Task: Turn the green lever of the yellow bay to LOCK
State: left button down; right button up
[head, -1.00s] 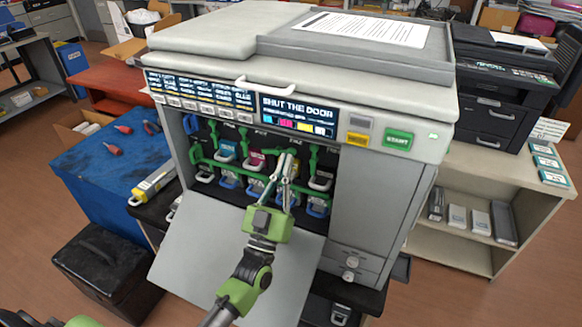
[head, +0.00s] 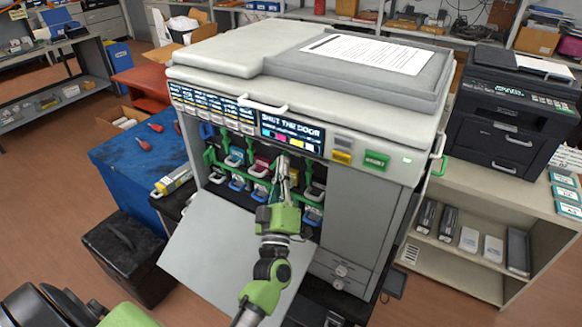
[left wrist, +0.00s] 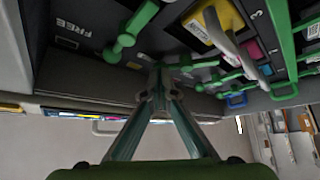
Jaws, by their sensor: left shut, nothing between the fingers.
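The yellow cartridge (left wrist: 203,27) sits in its bay in the left wrist view, with a pale handle across its front. A green lever (left wrist: 197,64) lies close beside my left fingertips, below that cartridge. Another green lever (left wrist: 130,36) with a round knob is to the left, near the printed word FREE. My left gripper (left wrist: 160,77) is shut and empty; I cannot tell whether its tips touch the nearby lever. In the head view my left gripper (head: 283,163) reaches into the open printer front and hides most of the yellow bay. My right gripper is out of view.
The printer's front door (head: 215,250) hangs open below the bays. Other bays with cartridges and green levers flank my gripper closely. A blue bench (head: 130,165) with tools stands at the left, a shelf (head: 460,255) at the right.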

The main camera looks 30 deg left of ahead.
pick_arm(q)
jog(key=shift+a+r, duration=0.2)
jog(key=shift+r, duration=0.05)
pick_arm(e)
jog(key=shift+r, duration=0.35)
pick_arm(q)
jog(key=shift+a+r+p, duration=0.25)
jog(key=shift+p, duration=0.15)
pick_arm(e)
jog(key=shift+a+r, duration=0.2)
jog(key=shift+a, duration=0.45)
pick_arm(q)
jog(key=shift+a, duration=0.1)
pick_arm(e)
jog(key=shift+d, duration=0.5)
